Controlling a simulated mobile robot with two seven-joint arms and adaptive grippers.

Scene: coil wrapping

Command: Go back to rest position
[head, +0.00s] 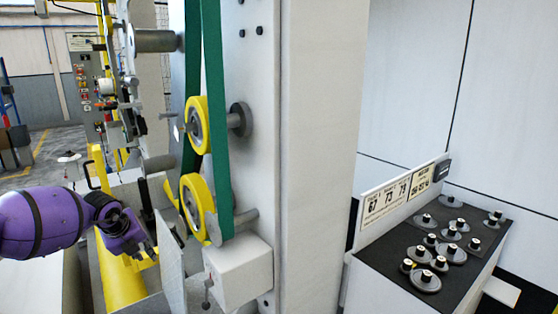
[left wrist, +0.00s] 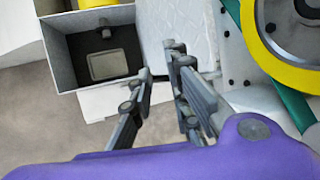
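My left gripper (head: 148,254) is at the lower left in the head view, at the end of my purple arm. It is left of the wrapping machine and below its yellow rollers. In the left wrist view its two grey fingers (left wrist: 160,64) stand apart with nothing between them. My right gripper is in neither view. The upper yellow roller (head: 197,125) and the lower yellow roller (head: 197,207) sit beside a green belt (head: 215,110). A yellow roller also shows at the top right of the left wrist view (left wrist: 257,55).
The machine's tall white panel (head: 318,150) fills the middle. A white box (head: 238,275) sits below the rollers. On the right, a dark-topped table (head: 385,255) holds several round metal pieces with knobs and number signs (head: 397,195). An open grey box (left wrist: 66,75) lies left of the fingers.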

